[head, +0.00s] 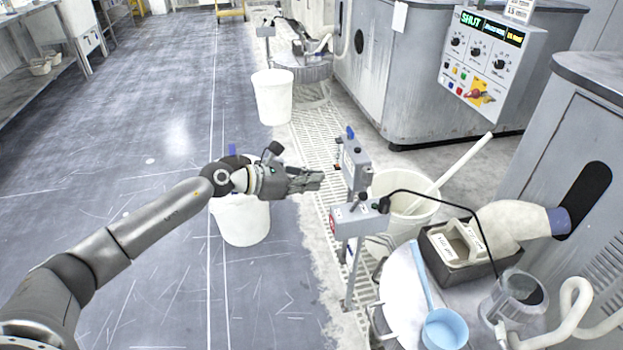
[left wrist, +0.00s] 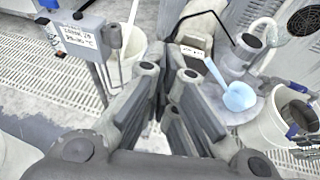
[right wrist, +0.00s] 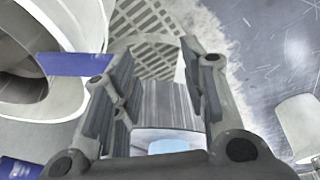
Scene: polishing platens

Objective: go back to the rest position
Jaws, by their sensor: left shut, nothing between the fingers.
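My left gripper (head: 308,180) reaches in from the left in the head view, above the walkway near a small control post (head: 354,165). Its fingers are shut with nothing between them. It also shows in the left wrist view (left wrist: 172,65), pointing toward the platen stand with the blue ladle (left wrist: 236,94). My right gripper shows only in the right wrist view (right wrist: 160,62). Its fingers stand apart, and I see no held object between them. The right arm is hidden in the head view.
A white bucket (head: 240,222) stands under my left wrist, another (head: 272,97) farther back. The round platen (head: 400,290) carries a blue ladle (head: 445,326). A bin with a white stick (head: 403,195) is beside it. The blue-grey floor at left is clear.

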